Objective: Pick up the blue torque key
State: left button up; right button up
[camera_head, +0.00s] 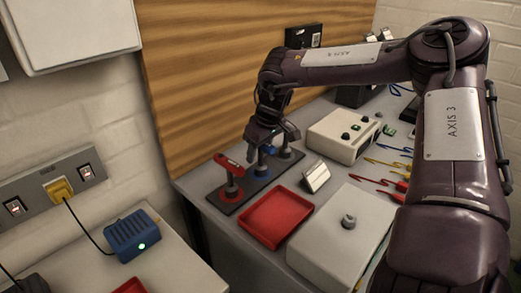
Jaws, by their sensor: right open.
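The blue torque key (262,169) stands upright in the middle place of a dark rack (238,200) on the workbench. A red torque key (230,180) stands to its left and a grey one (286,152) to its right. My right gripper (268,146) is open and points down over the blue key, with its fingers close around or just above the key's top. The gripper hides much of the upper part of the blue key, so I cannot tell whether they touch. My left gripper is not in view.
A red tray (246,222) lies in front of the rack. A pale box with a round knob (348,221) and a cream instrument (342,134) stand to the right. Coloured leads (383,163) lie beyond. A wooden panel (200,70) rises behind the rack.

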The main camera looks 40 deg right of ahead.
grip_shut()
jog(key=shift+r, duration=0.1)
dwell(0.5)
